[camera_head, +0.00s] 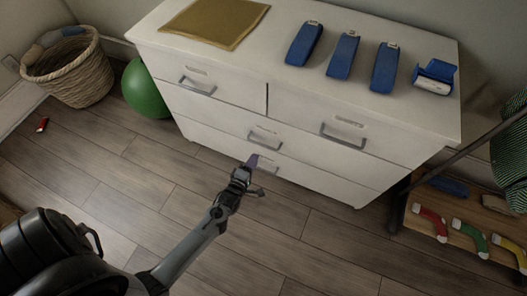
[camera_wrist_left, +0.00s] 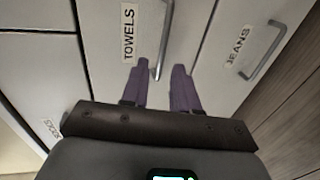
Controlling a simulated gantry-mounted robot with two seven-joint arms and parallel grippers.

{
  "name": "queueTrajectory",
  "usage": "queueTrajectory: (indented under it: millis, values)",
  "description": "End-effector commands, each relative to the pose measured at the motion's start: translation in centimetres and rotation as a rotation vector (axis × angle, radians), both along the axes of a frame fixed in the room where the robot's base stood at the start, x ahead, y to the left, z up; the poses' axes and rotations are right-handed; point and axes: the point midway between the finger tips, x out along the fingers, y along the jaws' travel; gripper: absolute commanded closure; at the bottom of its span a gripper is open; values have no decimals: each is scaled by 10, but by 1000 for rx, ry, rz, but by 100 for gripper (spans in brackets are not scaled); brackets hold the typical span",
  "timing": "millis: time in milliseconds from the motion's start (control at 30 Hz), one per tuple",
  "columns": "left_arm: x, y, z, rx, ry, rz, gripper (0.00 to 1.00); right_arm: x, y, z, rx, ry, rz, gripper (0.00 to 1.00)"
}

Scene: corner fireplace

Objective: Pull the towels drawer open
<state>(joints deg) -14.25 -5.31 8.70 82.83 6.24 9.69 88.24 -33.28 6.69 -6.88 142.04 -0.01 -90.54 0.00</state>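The towels drawer (camera_wrist_left: 105,15) carries a "TOWELS" label (camera_wrist_left: 129,33) and a metal bar handle (camera_wrist_left: 166,35). In the head view it is the wide middle drawer (camera_head: 215,117) of the white dresser, and it looks shut. Its handle (camera_head: 265,139) shows just above my left gripper (camera_head: 251,163). In the wrist view my left gripper (camera_wrist_left: 161,72) has its two purple fingers apart. The lower end of the handle appears between the fingertips; I cannot tell whether they touch it. My right gripper is not in view.
The jeans drawer (camera_wrist_left: 222,75) is below and looks shut. On the dresser top (camera_head: 285,25) lie a brown cloth (camera_head: 215,22) and several blue items (camera_head: 304,43). A green ball (camera_head: 145,90) and wicker basket (camera_head: 75,72) stand left. A low rack (camera_head: 460,215) stands right. Floor in front is clear.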

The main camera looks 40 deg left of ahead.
Motion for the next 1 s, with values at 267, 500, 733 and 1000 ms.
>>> queueTrajectory:
  millis: [267, 500, 733, 1000]
  values:
    - [20, 6, -14, -18, -25, 9, 71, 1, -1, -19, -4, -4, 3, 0]
    - [57, 16, -24, -17, -22, 8, 71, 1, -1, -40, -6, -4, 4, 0]
    - [87, 25, -29, -18, -21, 9, 71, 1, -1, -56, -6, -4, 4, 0]
    - [101, 29, -30, -17, -20, 9, 71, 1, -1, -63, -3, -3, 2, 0]
